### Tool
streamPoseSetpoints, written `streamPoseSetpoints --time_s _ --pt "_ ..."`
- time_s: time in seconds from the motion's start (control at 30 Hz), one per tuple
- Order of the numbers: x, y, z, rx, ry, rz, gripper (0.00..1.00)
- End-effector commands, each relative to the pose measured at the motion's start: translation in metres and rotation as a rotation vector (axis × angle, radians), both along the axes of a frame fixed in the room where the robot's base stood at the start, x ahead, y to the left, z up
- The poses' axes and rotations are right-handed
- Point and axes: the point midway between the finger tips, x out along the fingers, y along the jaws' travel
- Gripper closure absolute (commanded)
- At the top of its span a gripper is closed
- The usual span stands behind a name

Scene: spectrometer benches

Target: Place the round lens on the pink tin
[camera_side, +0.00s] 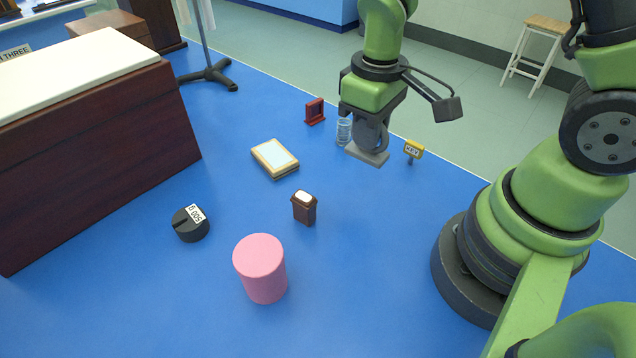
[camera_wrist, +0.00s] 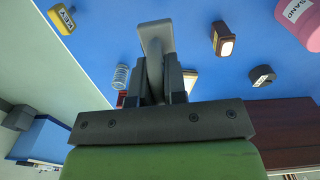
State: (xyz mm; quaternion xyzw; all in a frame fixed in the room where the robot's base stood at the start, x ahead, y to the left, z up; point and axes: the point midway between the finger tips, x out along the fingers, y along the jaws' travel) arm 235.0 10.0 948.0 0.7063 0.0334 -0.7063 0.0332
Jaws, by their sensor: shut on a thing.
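My gripper (camera_side: 369,128) hangs in the upper middle of the side view, shut on a grey round lens with a flat grey foot (camera_side: 367,155). In the wrist view the lens (camera_wrist: 154,42) sticks out from between the fingers (camera_wrist: 158,92), its foot at the far end; the fingers partly hide its ring. The pink tin (camera_side: 260,270) stands upright on the blue surface at lower middle in the side view, its flat top bare. It also shows in the wrist view's top right corner (camera_wrist: 303,20), with "SAND" lettering. The lens is well apart from the tin.
A brown block with a pale top (camera_side: 304,208) stands between lens and tin. A dark wooden bench (camera_side: 110,150) is at left.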

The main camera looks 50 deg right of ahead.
Motion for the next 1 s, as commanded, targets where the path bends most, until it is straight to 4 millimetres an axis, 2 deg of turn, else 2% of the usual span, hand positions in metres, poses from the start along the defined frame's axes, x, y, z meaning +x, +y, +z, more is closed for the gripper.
streamPoseSetpoints --time_s 0.13,0.23,0.43,0.6,0.7,0.8,0.87,1.0 --pt "0.005 0.008 0.005 -0.001 -0.002 0.003 1.00" --pt "0.016 0.030 0.011 -0.001 -0.004 0.003 1.00" --pt "0.031 0.110 0.040 -0.001 -0.008 -0.019 1.00" --pt "0.021 0.175 0.067 0.000 -0.008 -0.053 1.00" --pt "0.011 0.201 0.079 0.000 -0.005 -0.073 1.00" --pt "0.003 0.215 0.085 0.000 -0.003 -0.085 1.00" --pt "0.001 0.219 0.083 -0.002 0.000 -0.090 1.00" --pt "-0.001 0.220 0.058 -0.005 0.004 -0.095 1.00"
